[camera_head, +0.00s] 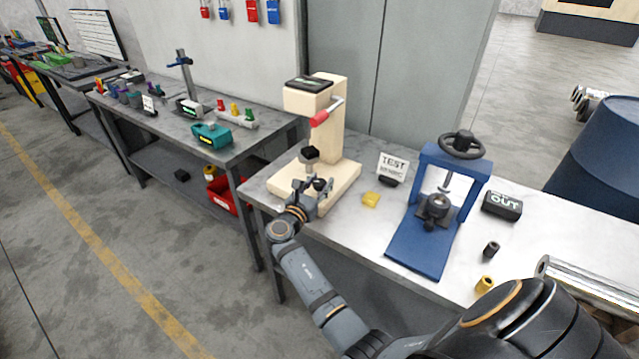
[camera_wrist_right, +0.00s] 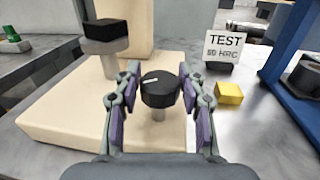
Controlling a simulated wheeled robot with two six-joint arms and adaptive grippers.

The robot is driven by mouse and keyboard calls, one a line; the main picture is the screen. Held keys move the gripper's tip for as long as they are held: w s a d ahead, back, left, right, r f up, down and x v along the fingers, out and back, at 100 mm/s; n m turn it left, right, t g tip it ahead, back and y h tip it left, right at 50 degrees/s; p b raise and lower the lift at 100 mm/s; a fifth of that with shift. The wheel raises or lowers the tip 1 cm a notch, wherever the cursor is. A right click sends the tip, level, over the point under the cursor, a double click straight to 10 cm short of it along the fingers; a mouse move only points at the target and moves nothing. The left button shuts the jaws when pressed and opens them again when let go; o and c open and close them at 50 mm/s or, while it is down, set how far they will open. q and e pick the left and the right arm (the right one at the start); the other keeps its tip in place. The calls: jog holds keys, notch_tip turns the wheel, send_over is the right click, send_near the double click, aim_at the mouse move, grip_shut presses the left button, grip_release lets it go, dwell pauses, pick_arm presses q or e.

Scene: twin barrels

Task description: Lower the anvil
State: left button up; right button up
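The beige hardness tester (camera_head: 328,120) stands on the metal bench, with a red-gripped lever (camera_head: 321,117) on its side. Its black-topped anvil (camera_head: 309,155) sits on a short post above the base; it also shows in the right wrist view (camera_wrist_right: 105,37). A black knob with a white mark (camera_wrist_right: 160,88) stands on a grey stem at the base's near side. My right gripper (camera_head: 316,186) is at this knob, with its fingers (camera_wrist_right: 158,100) on either side of it. Narrow gaps seem to show between pads and knob. My left gripper is out of view.
A TEST sign (camera_head: 393,166) and a yellow block (camera_head: 371,200) lie right of the tester. A blue press (camera_head: 425,238) stands farther right, with a black OUT block (camera_head: 502,206) beyond it. Another bench (camera_head: 190,125) with small tools is at left.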

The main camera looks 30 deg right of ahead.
aim_at(320, 182)
jog(key=o, duration=0.3)
jog(key=shift+r, duration=0.1)
notch_tip(320, 182, up, 10)
jog(key=shift+f, duration=0.1)
dwell(0.6)
